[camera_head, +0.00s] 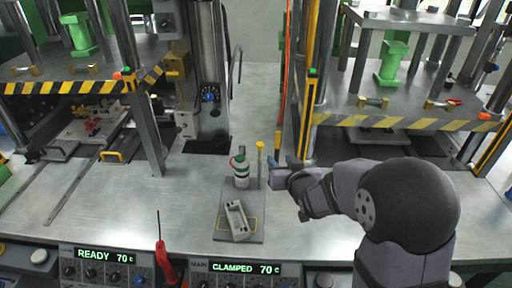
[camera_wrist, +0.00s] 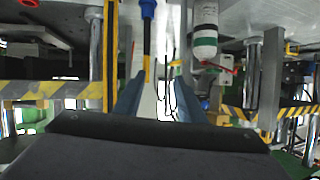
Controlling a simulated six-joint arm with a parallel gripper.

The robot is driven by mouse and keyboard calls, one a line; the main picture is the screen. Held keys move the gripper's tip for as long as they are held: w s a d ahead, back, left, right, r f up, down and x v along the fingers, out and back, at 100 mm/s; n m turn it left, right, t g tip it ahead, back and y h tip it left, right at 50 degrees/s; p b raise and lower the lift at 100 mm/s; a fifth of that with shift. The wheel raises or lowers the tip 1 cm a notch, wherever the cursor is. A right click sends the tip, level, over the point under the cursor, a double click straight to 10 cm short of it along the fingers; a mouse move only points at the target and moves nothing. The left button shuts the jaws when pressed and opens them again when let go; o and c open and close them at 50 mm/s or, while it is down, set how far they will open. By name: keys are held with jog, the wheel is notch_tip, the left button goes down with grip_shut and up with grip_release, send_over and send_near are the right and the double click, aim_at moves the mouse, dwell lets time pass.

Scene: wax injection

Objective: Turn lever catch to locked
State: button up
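My gripper (camera_head: 280,162) is at the middle of the bench, at the yellow-edged upright left of the right press. In the wrist view my two blue-grey fingers (camera_wrist: 158,98) stand apart with a gap between them. I see nothing held there. I cannot tell for certain which part is the lever catch. A yellow-topped post (camera_head: 260,160) stands on a small grey plate, just left of my fingertips and apart from them. In the wrist view a yellow and black rod with a blue end (camera_wrist: 147,45) shows near the left finger.
Presses with striped edges flank the centre. A red-handled tool (camera_head: 164,262) is at the front. Front displays (camera_head: 105,255) read READY and CLAMPED (camera_head: 232,268). Bench left of the plate is clear.

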aim_at(261, 146)
jog(key=w+a+t+y, duration=0.1)
jog(key=w+a+r+t+b, duration=0.1)
jog(key=a, duration=0.1)
jog(key=a+n+y+b, duration=0.1)
jog(key=shift+w+a+r+t+y, duration=0.2)
jog(key=shift+w+a+t+y, duration=0.1)
jog(key=shift+w+a+t, duration=0.1)
jog(key=shift+w+a+f+n+t+b, duration=0.1)
jog(key=shift+w+a+n+t+b, duration=0.1)
jog(key=shift+n+t+b, duration=0.35)
jog(key=shift+n, duration=0.25)
jog(key=p+x, duration=0.3)
jog(key=x, duration=0.4)
jog(key=shift+w+a, duration=0.15)
jog(key=shift+w, duration=0.05)
grip_shut()
